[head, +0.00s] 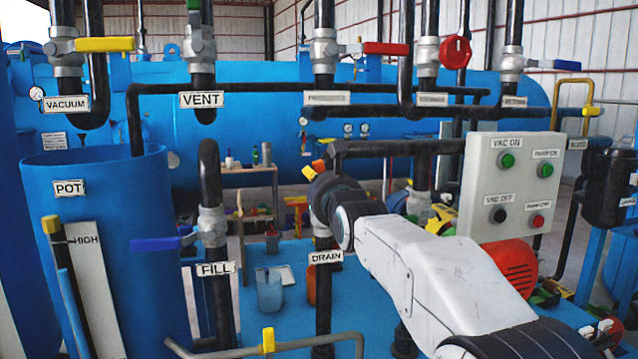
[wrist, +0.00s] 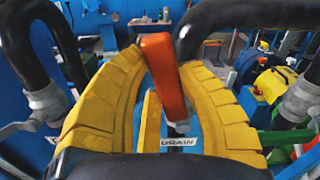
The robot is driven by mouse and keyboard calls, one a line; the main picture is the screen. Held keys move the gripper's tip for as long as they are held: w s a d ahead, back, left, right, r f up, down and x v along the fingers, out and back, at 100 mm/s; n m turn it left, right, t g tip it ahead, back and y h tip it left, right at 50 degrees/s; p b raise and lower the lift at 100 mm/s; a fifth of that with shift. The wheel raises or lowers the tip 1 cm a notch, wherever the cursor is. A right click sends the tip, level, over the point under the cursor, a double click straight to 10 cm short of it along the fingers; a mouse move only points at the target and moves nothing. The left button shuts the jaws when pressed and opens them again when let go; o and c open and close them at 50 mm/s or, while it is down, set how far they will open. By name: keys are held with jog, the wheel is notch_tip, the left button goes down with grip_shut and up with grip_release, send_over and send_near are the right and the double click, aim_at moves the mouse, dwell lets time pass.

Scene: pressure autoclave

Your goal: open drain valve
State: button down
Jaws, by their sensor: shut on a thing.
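The orange handle of the drain valve (wrist: 163,80) stands between the two yellow fingers of my gripper (wrist: 164,68) in the wrist view. The fingers are shut on it, one on each side, and the handle leans slightly. The white DRAIN label (wrist: 178,142) shows just beyond its near end. In the head view the DRAIN label (head: 326,257) is on the black vertical pipe below the valve. There, my wrist hides most of the valve, and only small orange and yellow bits show at its far side.
The blue FILL handle (head: 157,243) and FILL pipe (head: 211,225) are left of the valve. A grey control box (head: 511,187) stands to the right, near my arm. A black horizontal pipe (head: 400,148) runs just above my wrist.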

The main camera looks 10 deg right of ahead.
jog(key=c, duration=0.8)
grip_release()
jog(key=s, duration=1.2)
